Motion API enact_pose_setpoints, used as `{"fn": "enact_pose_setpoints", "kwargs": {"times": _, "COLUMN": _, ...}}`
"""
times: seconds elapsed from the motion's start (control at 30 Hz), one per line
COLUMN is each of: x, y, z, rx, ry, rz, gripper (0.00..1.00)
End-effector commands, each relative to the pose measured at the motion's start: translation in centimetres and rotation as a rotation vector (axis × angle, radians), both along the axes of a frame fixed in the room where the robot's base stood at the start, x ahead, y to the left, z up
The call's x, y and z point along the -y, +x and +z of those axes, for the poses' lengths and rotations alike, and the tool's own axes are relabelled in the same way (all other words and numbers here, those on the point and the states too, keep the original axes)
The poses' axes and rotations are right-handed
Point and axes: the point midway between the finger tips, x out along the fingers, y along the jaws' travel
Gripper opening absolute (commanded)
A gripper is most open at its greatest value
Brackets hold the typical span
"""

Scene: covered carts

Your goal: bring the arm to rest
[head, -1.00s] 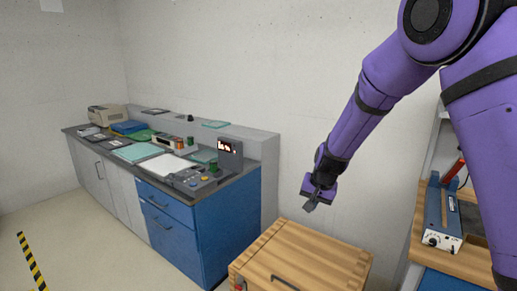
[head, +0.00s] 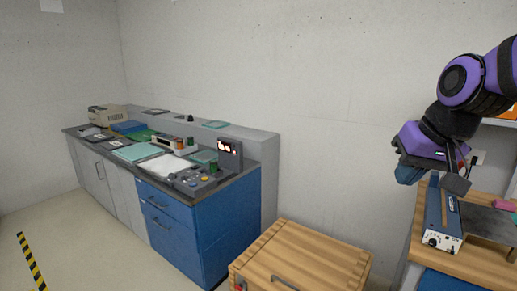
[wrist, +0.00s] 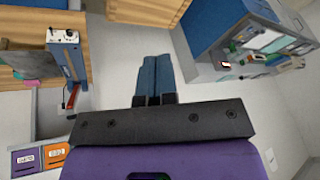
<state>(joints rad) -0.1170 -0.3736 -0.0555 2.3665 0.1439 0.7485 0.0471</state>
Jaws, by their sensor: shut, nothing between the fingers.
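My purple arm is folded up at the right edge of the head view. My gripper (head: 408,175) hangs there beside the blue device on the wooden bench, in front of the wall. In the wrist view its two blue fingers (wrist: 152,80) lie side by side, touching along their length. The gripper is shut with nothing between the fingers.
A wooden-topped cart (head: 310,262) with a dark handle stands in the lower middle. A blue-and-grey counter (head: 225,208) with papers and a control panel is at the left. A blue device (head: 440,215) sits on the wooden bench (head: 482,262) at right. Floor at left is clear.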

Motion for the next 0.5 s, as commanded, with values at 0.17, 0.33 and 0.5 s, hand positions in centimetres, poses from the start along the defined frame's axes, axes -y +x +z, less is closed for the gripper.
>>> {"fn": "enact_pose_setpoints", "kwargs": {"times": 0.17, "x": 1.5, "y": -5.3, "z": 1.2, "rx": 0.036, "ry": -0.056, "rz": 0.018, "gripper": 0.00}}
{"fn": "enact_pose_setpoints", "kwargs": {"times": 0.33, "x": 2.6, "y": -9.7, "z": 1.4, "rx": 0.057, "ry": -0.112, "rz": 0.027, "gripper": 0.00}}
{"fn": "enact_pose_setpoints", "kwargs": {"times": 0.5, "x": 3.2, "y": -12.3, "z": 1.2, "rx": 0.068, "ry": -0.153, "rz": 0.030, "gripper": 0.00}}
